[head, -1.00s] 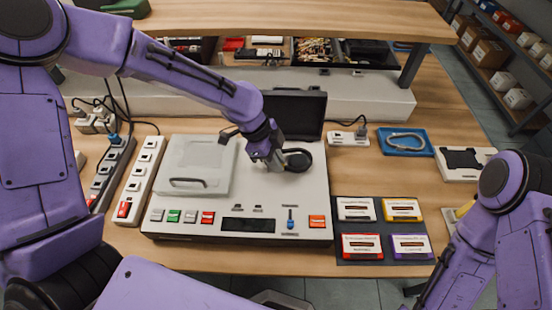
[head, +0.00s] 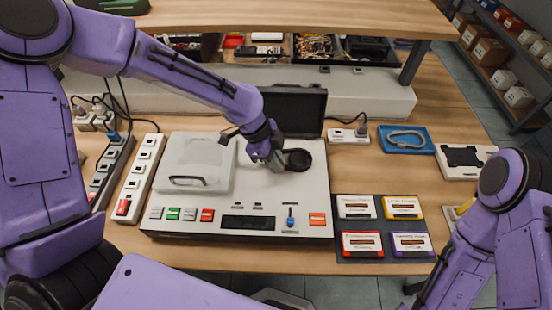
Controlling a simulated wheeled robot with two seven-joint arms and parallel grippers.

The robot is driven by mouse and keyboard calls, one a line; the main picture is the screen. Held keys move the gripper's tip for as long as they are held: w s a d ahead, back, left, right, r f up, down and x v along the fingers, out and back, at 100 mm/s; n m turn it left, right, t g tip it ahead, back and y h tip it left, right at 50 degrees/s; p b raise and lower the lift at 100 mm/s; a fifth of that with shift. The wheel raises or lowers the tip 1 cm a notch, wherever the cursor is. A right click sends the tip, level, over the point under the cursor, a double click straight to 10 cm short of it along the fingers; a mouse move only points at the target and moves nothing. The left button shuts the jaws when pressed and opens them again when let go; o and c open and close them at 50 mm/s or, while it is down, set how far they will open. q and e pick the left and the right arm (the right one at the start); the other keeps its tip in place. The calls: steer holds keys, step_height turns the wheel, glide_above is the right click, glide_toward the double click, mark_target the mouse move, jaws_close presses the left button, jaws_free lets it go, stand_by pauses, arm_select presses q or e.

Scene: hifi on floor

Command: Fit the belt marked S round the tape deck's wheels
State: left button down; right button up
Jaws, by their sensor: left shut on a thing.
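The pale tape deck (head: 280,190) lies on the bench with a dark lid (head: 303,110) standing open at its back. A round black wheel (head: 298,160) shows in its right half. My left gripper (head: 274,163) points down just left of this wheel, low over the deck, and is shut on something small. This is probably a belt, but the fingers mostly hide it and no S mark can be read. Any second wheel is hidden by the gripper. A light grey loop (head: 405,139) lies in a blue tray (head: 384,147) at the right. My right gripper is out of view.
A clear cover (head: 195,160) lies over the deck's left half. Several cassettes lie on a dark mat (head: 385,259) right of the deck. Power strips (head: 140,175) stand at the left. A shelf (head: 290,20) overhangs the back. Bare bench (head: 365,175) lies between deck and tray.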

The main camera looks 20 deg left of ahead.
arm_select(q)
steer(key=c, duration=1.1)
jaws_free()
steer(key=d+p+v, duration=0.2)
steer(key=p+v, duration=0.5)
steer(key=v, duration=0.9)
steer(key=shift+r, duration=0.5)
steer(key=shift+w, duration=0.1)
steer(key=shift+f, duration=0.1)
